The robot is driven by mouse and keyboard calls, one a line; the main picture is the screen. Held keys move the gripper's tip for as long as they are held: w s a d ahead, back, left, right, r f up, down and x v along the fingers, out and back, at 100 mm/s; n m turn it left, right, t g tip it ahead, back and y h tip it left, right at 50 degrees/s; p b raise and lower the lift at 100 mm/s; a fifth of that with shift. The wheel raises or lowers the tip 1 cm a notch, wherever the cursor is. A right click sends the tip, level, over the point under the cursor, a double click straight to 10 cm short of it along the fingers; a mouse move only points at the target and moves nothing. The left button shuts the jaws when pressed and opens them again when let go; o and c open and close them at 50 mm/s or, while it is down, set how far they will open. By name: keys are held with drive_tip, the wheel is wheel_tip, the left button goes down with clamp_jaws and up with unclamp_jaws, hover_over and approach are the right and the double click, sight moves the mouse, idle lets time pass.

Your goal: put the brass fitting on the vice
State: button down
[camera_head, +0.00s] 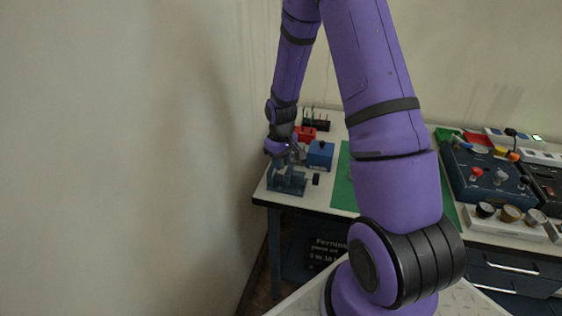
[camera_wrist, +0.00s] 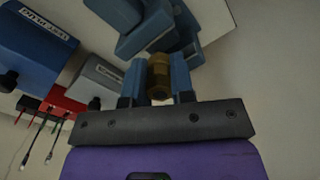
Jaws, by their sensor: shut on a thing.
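The brass fitting (camera_wrist: 159,78) is between the two blue fingers of my gripper (camera_wrist: 158,84) in the wrist view, and my gripper is shut on it. The blue-grey vice (camera_head: 287,183) stands at the front left corner of the table in the head view. It also shows at the top of the wrist view (camera_wrist: 180,38), just beyond the fitting. My gripper (camera_head: 287,158) is close over the vice in the head view. The fitting is too small to make out there, and I cannot tell whether it touches the vice.
A blue box (camera_head: 320,154) stands right of the vice, with a red item (camera_head: 305,133) behind it. A grey box (camera_wrist: 98,76) is close left of my gripper. A green mat (camera_head: 343,188) lies farther right. A wall borders the left.

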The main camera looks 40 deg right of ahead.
drive_tip(key=shift+f, duration=0.45)
drive_tip(key=c, duration=0.9)
unclamp_jaws()
wheel_tip(320, 180, up, 10)
drive_tip(key=shift+r, duration=0.4)
